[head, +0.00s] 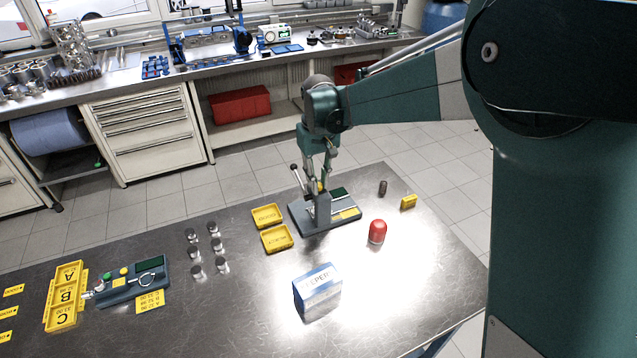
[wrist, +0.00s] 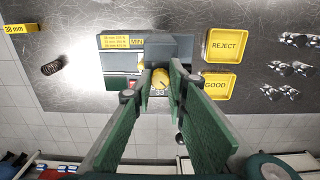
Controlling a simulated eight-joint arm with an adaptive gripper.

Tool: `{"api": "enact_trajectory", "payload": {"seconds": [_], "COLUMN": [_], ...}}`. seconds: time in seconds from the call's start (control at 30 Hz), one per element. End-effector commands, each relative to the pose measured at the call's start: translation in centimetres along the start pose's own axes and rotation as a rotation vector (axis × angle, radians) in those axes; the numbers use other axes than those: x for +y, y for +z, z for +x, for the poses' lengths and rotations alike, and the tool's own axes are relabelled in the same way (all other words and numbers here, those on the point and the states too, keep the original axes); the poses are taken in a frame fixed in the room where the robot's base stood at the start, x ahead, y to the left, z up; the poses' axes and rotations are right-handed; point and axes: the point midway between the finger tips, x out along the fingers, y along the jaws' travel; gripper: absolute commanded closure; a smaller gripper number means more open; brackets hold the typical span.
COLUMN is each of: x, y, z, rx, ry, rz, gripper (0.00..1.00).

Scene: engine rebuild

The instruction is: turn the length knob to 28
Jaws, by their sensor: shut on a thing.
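The spring tester (head: 333,215) stands on the steel bench, with a grey base, upright column and side lever. Its yellow length knob (wrist: 160,79) shows in the wrist view between my fingertips, with a dark pointer mark on it. A number below the knob looks like 33, but it is small and partly framed by the fingers. My gripper (wrist: 161,67) is shut on the knob, one finger on each side. In the head view my gripper (head: 322,172) comes down from above onto the tester and largely hides the knob.
The REJECT tray (wrist: 224,45) and GOOD tray (wrist: 219,86) lie beside the tester. A dark spring (head: 383,187), a yellow 38 mm label (head: 409,202), a red cylinder (head: 377,231) and a box (head: 318,291) stand nearby. Several metal parts (head: 215,245) stand left of the trays.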

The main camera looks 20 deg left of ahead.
Motion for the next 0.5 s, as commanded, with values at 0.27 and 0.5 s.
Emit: {"api": "enact_trajectory", "payload": {"seconds": [0.27, 0.5], "x": [-0.06, -0.06], "y": [-0.09, -0.09], "z": [-0.07, -0.08], "rx": [0.001, 0.001], "ry": [0.0, 0.0], "rz": [-0.101, -0.118], "gripper": [0.96, 0.96]}}
